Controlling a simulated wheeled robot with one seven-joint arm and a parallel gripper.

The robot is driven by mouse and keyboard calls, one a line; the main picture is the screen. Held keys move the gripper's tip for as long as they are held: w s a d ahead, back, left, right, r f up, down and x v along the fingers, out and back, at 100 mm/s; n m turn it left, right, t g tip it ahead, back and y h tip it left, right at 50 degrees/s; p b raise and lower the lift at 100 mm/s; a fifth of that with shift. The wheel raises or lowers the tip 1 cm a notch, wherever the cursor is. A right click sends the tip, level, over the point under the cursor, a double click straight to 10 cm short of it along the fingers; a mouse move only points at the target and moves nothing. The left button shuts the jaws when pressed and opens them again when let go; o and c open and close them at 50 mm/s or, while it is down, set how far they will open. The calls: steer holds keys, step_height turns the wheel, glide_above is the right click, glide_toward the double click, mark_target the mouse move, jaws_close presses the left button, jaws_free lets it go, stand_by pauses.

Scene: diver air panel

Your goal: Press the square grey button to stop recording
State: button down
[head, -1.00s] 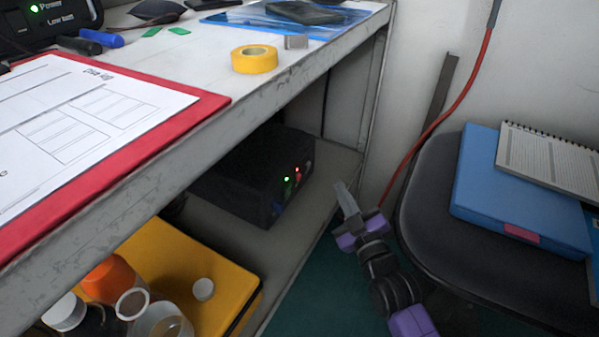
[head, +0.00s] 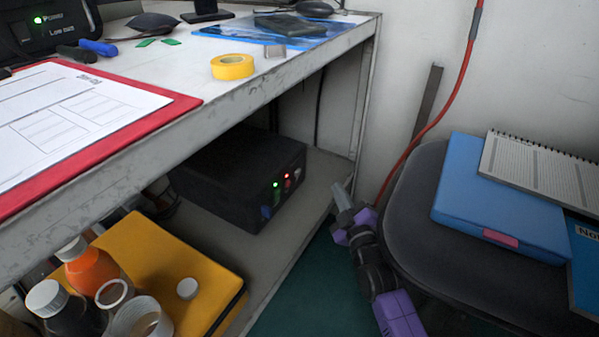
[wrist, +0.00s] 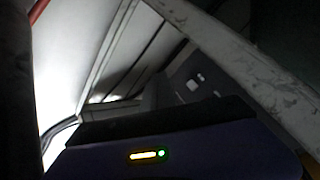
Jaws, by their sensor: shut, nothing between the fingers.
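A black box (head: 225,185) sits on the lower shelf under the bench in the head view. Its narrow right-hand face carries a lit green light, a lit red control, something blue low down, and a small pale grey patch (head: 298,174) at the far edge. That patch may be the square grey button; it is too small to be sure. My gripper (head: 341,193) is shut and empty, to the right of that face and apart from it, between shelf and chair. The wrist view is dark; a small pale square (wrist: 192,84) shows on a dark surface, and I cannot tell what it is.
The bench edge (head: 250,103) overhangs the box. A dark chair (head: 405,215) with a blue case (head: 495,205) and a notebook stands close on the right. A red hose (head: 440,120) hangs behind. Bottles and a yellow case (head: 160,255) are at lower left.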

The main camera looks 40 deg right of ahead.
mark_target(298, 173)
steer(key=w+p, duration=0.2)
steer(key=p, duration=0.1)
steer(key=w+a+p, duration=0.1)
steer(key=w+p, duration=0.1)
steer(key=p, duration=0.1)
steer(key=w+a+p, duration=0.1)
steer(key=w+p, duration=0.1)
steer(key=shift+w+a+r+p, duration=0.2)
steer(key=shift+w+r+p, duration=0.1)
steer(key=shift+p, duration=0.1)
steer(key=shift+w+a+f+p, duration=0.25)
steer(key=shift+w+p, duration=0.15)
steer(key=shift+w, duration=0.25)
stand_by(1.2)
steer(key=shift+w+a+p, duration=0.15)
steer(key=shift+w+p, duration=0.15)
steer(key=shift+w, duration=0.1)
